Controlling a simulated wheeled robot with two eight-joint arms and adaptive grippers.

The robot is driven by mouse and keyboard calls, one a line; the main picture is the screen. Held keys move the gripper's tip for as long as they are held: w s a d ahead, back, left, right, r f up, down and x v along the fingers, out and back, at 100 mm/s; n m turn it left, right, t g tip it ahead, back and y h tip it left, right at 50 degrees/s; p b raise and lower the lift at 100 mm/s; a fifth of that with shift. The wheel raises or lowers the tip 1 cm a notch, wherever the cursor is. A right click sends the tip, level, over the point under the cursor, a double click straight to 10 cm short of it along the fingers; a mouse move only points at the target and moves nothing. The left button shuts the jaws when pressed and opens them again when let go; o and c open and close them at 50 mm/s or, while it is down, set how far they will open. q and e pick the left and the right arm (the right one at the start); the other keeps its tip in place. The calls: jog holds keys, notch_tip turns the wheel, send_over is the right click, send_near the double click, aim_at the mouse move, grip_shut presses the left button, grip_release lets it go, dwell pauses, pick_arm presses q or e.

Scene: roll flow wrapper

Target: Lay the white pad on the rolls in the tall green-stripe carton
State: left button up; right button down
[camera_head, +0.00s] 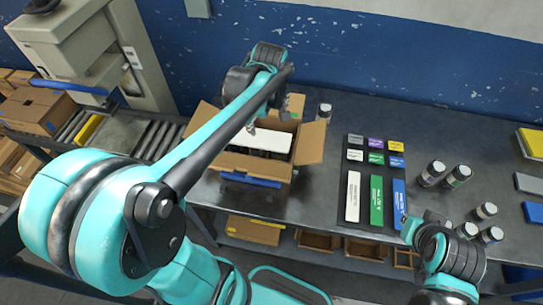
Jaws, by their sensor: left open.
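An open brown carton (262,164) stands on the dark bench with its flaps spread out. A small green mark shows near its back right flap; I cannot make out a full green stripe. The white pad (268,140) shows as a pale flat rectangle inside the carton opening.
A black board (356,221) with coloured cards lies right of the carton. Several dark rolls with pale tops (432,173) stand farther right. A roller conveyor (155,146) is at left. Brown trays (318,240) sit below the bench.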

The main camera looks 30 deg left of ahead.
pick_arm(q)
jog(key=s+d+f+m+t+h, duration=0.1)
jog(key=s+d+m+t, duration=0.4)
jog(key=s+m, duration=0.8)
jog(key=d, duration=0.3)
jog(key=shift+s+m, duration=0.15)
jog(key=shift+m, duration=0.15)
jog(key=shift+d, duration=0.1)
